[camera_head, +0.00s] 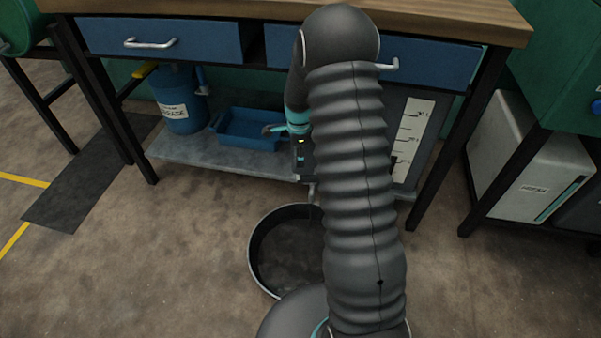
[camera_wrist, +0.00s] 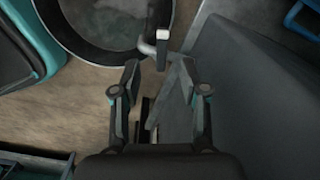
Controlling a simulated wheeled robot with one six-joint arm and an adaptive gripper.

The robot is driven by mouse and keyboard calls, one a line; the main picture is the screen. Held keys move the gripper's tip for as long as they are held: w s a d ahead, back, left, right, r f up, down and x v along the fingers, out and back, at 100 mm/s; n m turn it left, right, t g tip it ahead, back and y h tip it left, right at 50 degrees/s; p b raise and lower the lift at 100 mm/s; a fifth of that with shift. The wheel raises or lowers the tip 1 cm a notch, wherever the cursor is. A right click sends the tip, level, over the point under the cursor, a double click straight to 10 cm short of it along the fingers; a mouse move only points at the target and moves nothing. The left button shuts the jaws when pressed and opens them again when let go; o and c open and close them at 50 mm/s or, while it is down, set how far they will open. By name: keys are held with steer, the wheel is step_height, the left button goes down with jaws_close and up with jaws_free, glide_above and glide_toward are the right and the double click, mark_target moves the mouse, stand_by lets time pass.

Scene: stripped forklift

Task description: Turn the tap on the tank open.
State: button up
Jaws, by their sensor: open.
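The tank (camera_head: 410,130) is a dark grey box with a white level scale, under the workbench and partly behind my arm. In the wrist view it seems to be the large grey surface (camera_wrist: 245,85) on the right. The tap (camera_wrist: 162,48) shows as a small grey bent pipe with an upright, pale-tipped piece. In the head view a small part of the tap (camera_head: 311,190) shows low beside my arm. My gripper (camera_wrist: 157,78) is open, its fingertips just short of the tap and roughly either side of it. Contact cannot be told. My arm mostly hides the gripper in the head view.
A round dark pan (camera_head: 254,255) stands on the floor below the tap; it also shows in the wrist view (camera_wrist: 105,58). A blue canister (camera_head: 183,115) and blue tray (camera_head: 250,140) stand on the low shelf (camera_head: 215,160). The bench top (camera_head: 450,20) and drawers are above.

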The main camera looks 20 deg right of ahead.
mark_target(300, 176)
steer(key=f, duration=0.2)
steer(key=m, duration=0.1)
steer(key=shift+w+d+f, duration=0.25)
steer(key=shift+d+f, duration=0.05)
steer(key=shift+f, duration=3.75)
jaws_close()
